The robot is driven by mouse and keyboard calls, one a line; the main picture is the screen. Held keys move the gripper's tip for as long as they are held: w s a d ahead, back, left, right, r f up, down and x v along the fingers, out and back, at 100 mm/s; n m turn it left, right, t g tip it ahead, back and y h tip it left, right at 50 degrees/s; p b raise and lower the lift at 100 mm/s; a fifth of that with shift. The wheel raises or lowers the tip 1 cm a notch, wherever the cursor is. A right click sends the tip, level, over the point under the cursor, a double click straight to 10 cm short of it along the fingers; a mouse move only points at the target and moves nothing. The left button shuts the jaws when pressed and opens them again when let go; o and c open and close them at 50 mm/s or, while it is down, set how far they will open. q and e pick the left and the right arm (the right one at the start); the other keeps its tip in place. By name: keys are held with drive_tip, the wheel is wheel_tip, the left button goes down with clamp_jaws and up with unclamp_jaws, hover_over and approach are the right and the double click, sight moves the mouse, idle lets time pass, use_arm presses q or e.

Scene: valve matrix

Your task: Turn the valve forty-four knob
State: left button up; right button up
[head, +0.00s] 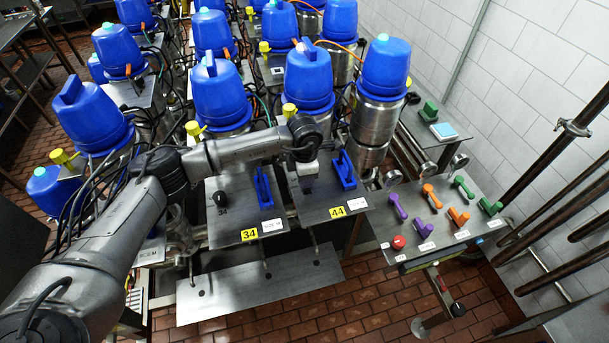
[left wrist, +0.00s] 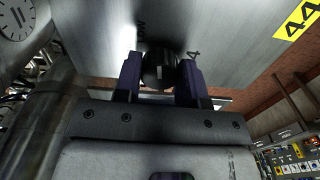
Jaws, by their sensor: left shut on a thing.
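The valve 44 panel (head: 328,204) is a grey metal plate with a yellow "44" label (head: 337,212) at its front edge. A blue handle (head: 344,172) stands on its right side. My left gripper (head: 307,184) points down at the panel, left of that handle. In the left wrist view, the black round knob (left wrist: 159,68) with a pale mark sits between the two dark fingers of my left gripper (left wrist: 160,80). The fingers are shut on the knob from both sides. In the head view the gripper mostly hides this knob. My right gripper does not show.
The neighbouring panel 34 (head: 232,222) has its own black knob (head: 221,198) and blue handle (head: 263,188). Blue-capped actuators (head: 309,78) stand close behind. A console (head: 436,218) with purple, orange and green handles is at the right. My left arm crosses over panel 34's rear.

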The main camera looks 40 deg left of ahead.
use_arm(q)
drive_tip(key=o, duration=0.9)
drive_tip(key=shift+r, duration=0.1)
drive_tip(key=shift+r, duration=0.3)
wheel_tip(320, 180, up, 13)
drive_tip(key=shift+r+b, duration=0.1)
drive_tip(key=shift+b, duration=1.1)
